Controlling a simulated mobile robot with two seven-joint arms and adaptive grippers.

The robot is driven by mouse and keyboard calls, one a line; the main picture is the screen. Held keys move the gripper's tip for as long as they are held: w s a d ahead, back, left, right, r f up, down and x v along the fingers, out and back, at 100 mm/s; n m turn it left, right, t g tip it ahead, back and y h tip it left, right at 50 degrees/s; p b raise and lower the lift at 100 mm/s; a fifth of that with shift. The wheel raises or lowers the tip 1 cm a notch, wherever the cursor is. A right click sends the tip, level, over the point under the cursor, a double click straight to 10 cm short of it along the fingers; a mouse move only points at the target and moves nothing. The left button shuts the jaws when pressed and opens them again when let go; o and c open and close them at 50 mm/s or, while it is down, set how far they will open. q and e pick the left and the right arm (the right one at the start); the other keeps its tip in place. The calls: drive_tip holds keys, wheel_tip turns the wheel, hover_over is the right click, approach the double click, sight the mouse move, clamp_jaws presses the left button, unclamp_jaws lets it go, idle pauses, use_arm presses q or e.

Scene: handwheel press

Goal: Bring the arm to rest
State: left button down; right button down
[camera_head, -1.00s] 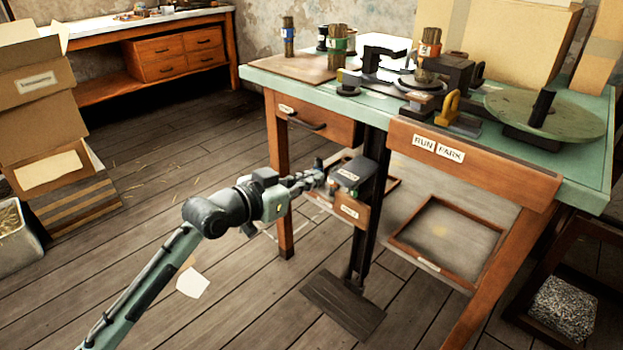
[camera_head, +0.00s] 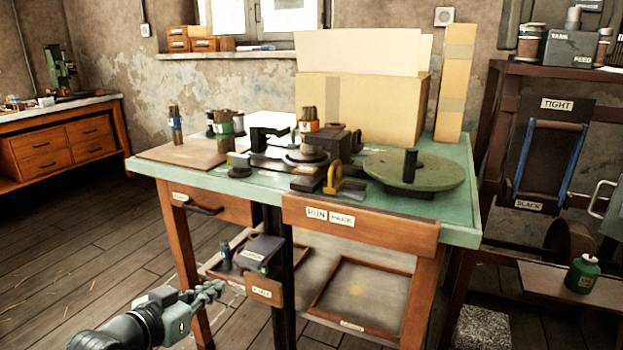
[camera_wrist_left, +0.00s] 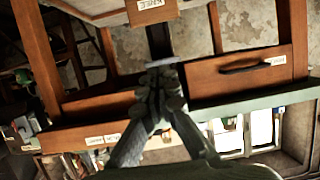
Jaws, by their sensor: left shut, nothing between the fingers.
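My left gripper (camera_head: 212,291) is at the lower left of the head view, in front of the bench. It is shut and empty. In the left wrist view its closed fingers (camera_wrist_left: 160,85) show in the middle, with the bench's drawer front behind them. A small dark box with a labelled wooden front (camera_head: 264,290) sits on the post under the bench, just right of the gripper in the picture. I see a gap between them. My right gripper is in neither view.
The green-topped bench (camera_head: 468,232) carries a handwheel (camera_head: 420,172), bundles of sticks and a cardboard box (camera_head: 365,108). Its RUN/PARK board (camera_head: 385,232) faces me. A dark rack (camera_head: 490,130) stands at the right. The floor at left is clear.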

use_arm(q)
drive_tip(key=s+a+f+n+g+y, duration=0.1)
drive_tip(key=s+f+g+y, duration=0.15)
drive_tip(key=s+f, duration=0.4)
drive_tip(key=s+a+f+g+y, duration=0.1)
drive_tip(key=s+f+g, duration=0.25)
drive_tip(key=f, duration=0.65)
drive_tip(key=s+a+f+g+y, duration=0.1)
drive_tip(key=s+f+g, duration=0.1)
drive_tip(key=s+f, duration=0.3)
drive_tip(key=s+a+f+n+g+y, duration=0.1)
drive_tip(key=s+f+g, duration=0.1)
drive_tip(key=s+f, duration=0.4)
drive_tip(key=s, duration=0.4)
drive_tip(key=shift+s+f, duration=0.25)
drive_tip(key=shift+s, duration=0.15)
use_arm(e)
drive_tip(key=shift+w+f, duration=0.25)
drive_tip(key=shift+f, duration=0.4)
use_arm(q)
drive_tip(key=shift+d, duration=0.1)
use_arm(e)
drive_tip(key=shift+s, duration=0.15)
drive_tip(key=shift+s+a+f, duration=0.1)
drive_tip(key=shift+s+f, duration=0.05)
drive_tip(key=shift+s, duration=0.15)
